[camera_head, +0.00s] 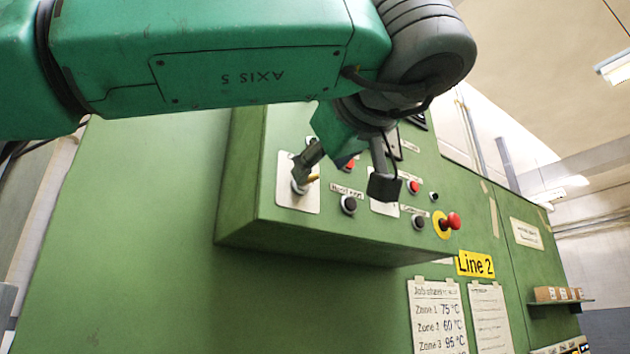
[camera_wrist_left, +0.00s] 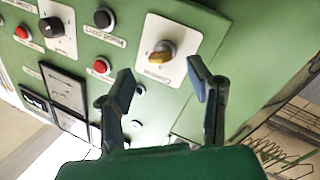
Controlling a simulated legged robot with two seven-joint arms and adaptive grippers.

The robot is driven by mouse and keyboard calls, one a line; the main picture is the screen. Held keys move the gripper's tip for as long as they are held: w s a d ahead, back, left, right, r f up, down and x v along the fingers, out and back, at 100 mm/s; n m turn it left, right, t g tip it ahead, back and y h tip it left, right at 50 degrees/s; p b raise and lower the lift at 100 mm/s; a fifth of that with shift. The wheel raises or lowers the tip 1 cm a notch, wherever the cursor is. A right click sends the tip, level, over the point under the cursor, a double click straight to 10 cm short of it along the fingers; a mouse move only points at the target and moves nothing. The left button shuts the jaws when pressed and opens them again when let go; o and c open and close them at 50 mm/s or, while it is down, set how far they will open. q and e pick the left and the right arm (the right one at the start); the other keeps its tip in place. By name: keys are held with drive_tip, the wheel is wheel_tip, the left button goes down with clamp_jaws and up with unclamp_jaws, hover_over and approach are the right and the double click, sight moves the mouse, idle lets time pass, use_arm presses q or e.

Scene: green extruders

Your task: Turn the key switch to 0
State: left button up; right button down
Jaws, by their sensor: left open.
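The key switch is a round silver switch with a yellow key (camera_wrist_left: 161,50) in it, on a white plate (camera_wrist_left: 185,38) in the left wrist view. In the head view the yellow key (camera_head: 313,178) shows beside a finger, on the plate (camera_head: 285,170) at the panel's left end. My left gripper (camera_head: 346,178) is open and empty in front of the panel. In the left wrist view its fingertips (camera_wrist_left: 159,70) lie to either side of the key and slightly below it. I cannot tell whether they touch it. The plate's position marks are too small to read.
Nearby on the green control box (camera_head: 330,240) are a black button (camera_head: 349,204), another black button (camera_head: 419,222), red buttons (camera_head: 413,187) and a red mushroom button (camera_head: 453,221). A black knob (camera_wrist_left: 50,27) sits on another white plate. Paper sheets (camera_head: 438,315) hang below.

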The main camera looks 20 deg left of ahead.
sight(313, 176)
use_arm(q)
drive_tip(key=x, duration=0.4)
drive_tip(key=shift+w+a+p, duration=0.15)
drive_tip(key=shift+p, duration=0.25)
drive_tip(key=shift+w+a, duration=0.25)
drive_tip(key=shift+w, duration=0.35)
drive_tip(key=shift+s, duration=0.1)
drive_tip(key=shift+c, duration=1.1)
clamp_jaws()
